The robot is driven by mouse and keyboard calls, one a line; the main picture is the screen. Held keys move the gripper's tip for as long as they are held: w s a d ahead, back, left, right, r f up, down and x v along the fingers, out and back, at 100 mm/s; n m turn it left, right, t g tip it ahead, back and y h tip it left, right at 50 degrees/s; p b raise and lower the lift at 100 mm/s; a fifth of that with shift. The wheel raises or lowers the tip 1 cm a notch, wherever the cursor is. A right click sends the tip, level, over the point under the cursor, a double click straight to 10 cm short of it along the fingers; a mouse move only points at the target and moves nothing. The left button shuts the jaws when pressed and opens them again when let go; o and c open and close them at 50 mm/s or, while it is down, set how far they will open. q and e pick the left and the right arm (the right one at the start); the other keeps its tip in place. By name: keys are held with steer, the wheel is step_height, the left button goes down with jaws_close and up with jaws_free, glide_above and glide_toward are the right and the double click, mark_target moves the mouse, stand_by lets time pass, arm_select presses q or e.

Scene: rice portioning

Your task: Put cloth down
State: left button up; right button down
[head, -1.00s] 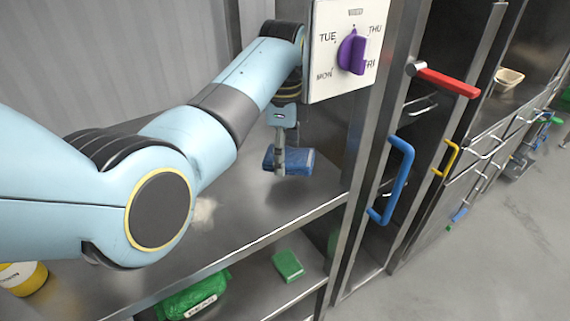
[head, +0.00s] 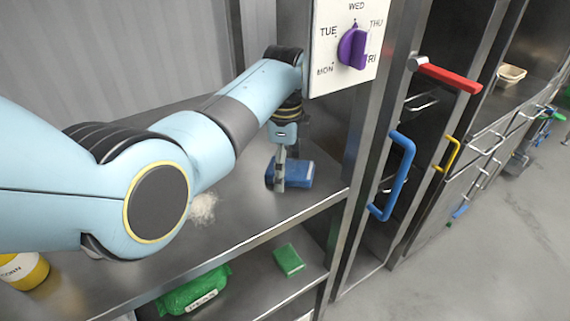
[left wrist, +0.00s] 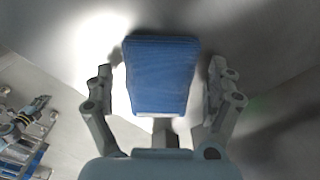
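The cloth, a folded blue block (head: 299,172), lies on the upper steel shelf (head: 255,222), near the cabinet post. In the left wrist view the cloth (left wrist: 161,75) sits between the two fingers, with a visible gap on each side. My left gripper (head: 279,183) points down at the cloth. It is open and its fingers (left wrist: 162,88) stand apart on both sides of the cloth. In the head view the fingers cover part of the cloth. My right gripper is not in view.
A small pale heap of grains (head: 204,208) lies on the shelf beside my arm. A yellow can (head: 25,272) stands at the left. A green bag (head: 190,294) and a green block (head: 288,261) are on the lower shelf. A panel with a purple dial (head: 352,48) hangs above.

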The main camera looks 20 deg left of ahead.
arm_select(q)
step_height(320, 180, up, 12)
steer(key=shift+r+b, duration=0.2)
steer(key=shift+b, duration=0.25)
stand_by(0.4)
